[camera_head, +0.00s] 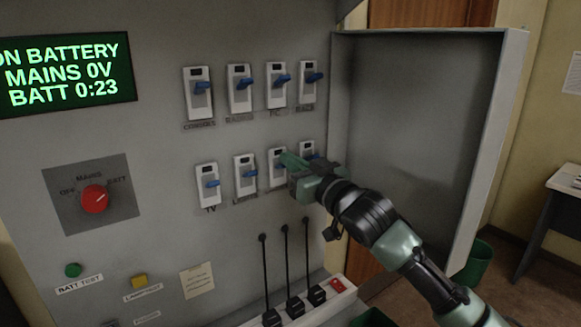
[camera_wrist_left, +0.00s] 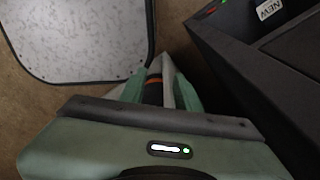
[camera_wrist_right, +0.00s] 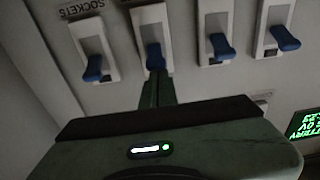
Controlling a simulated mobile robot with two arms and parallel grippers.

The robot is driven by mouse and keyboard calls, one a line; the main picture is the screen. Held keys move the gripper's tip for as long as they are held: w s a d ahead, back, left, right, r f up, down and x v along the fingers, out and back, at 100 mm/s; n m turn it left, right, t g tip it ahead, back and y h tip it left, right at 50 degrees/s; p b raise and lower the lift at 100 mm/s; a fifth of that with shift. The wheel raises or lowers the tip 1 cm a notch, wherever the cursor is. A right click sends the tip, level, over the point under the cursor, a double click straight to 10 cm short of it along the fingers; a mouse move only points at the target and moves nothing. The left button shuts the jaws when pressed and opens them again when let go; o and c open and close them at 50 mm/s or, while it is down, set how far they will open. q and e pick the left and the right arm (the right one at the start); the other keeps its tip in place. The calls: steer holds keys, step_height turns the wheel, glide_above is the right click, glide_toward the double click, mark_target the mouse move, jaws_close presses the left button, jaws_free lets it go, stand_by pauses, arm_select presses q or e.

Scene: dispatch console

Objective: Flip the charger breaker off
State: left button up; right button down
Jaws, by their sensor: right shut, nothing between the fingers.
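Blue-levered white breakers sit in two rows on the grey panel (camera_head: 150,150). No label reads clearly as charger, so I cannot tell by name which is the charger breaker. My right gripper (camera_head: 287,159) is shut and empty, its tips at the third breaker of the lower row (camera_head: 277,180), partly covering it. In the right wrist view the fingertips (camera_wrist_right: 157,82) are close to or touching the blue lever of that breaker (camera_wrist_right: 154,57); I cannot tell which. My left gripper (camera_wrist_left: 158,88) is open, away from the panel, over the floor.
A grey cabinet door (camera_head: 420,140) stands open right of the breakers. Below are a power strip (camera_head: 340,285) with black plugs and cables, and a red rotary knob (camera_head: 94,198) at left. A green-lettered screen (camera_head: 66,75) reads on battery.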

steer(key=s+d+f+t+y+b, duration=0.2)
steer(key=s+d+f+b, duration=0.3)
steer(key=b, duration=0.6)
step_height(320, 180, down, 2)
steer(key=s+t, duration=0.1)
steer(key=s, duration=0.1)
steer(key=shift+s+d+b, duration=0.15)
steer(key=shift+s+b, duration=0.15)
steer(key=shift+s, duration=0.1)
steer(key=shift+f, duration=0.1)
stand_by(0.4)
